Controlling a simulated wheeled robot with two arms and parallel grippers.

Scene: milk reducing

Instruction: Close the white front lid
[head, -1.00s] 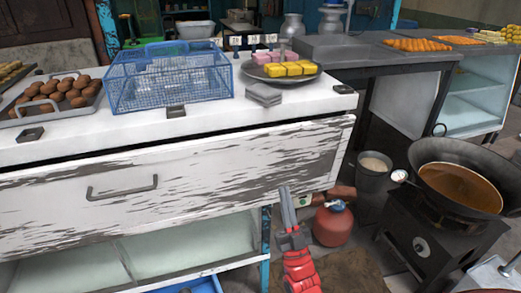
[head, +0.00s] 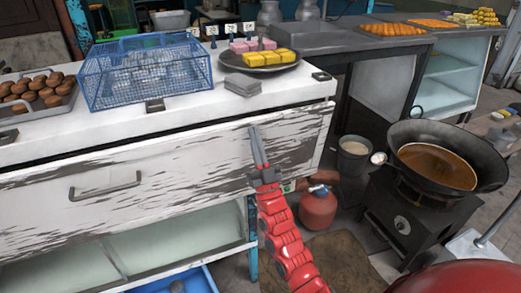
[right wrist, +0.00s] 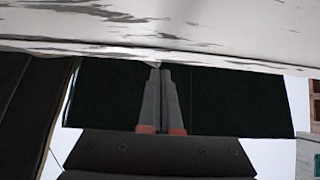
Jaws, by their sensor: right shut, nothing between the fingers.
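The white front lid (head: 190,172) is a wide panel with dark worn streaks below the white counter top. A dark gap runs along its upper edge, so it does not sit flush there. Its grey bar handle (head: 105,187) is on the left part. My right gripper (head: 255,131) points up in front of the lid's right part, its fingers together and empty. In the right wrist view the fingers (right wrist: 155,70) reach to the lower edge of the streaked white panel (right wrist: 210,25); I cannot tell whether they touch it. My left gripper is not seen.
On the counter stand a blue wire basket (head: 145,75), a tray of brown balls (head: 35,97) and a plate of sweets (head: 262,62). A red gas cylinder (head: 318,208), a bucket (head: 354,160) and a wok (head: 440,160) on a stove are at right.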

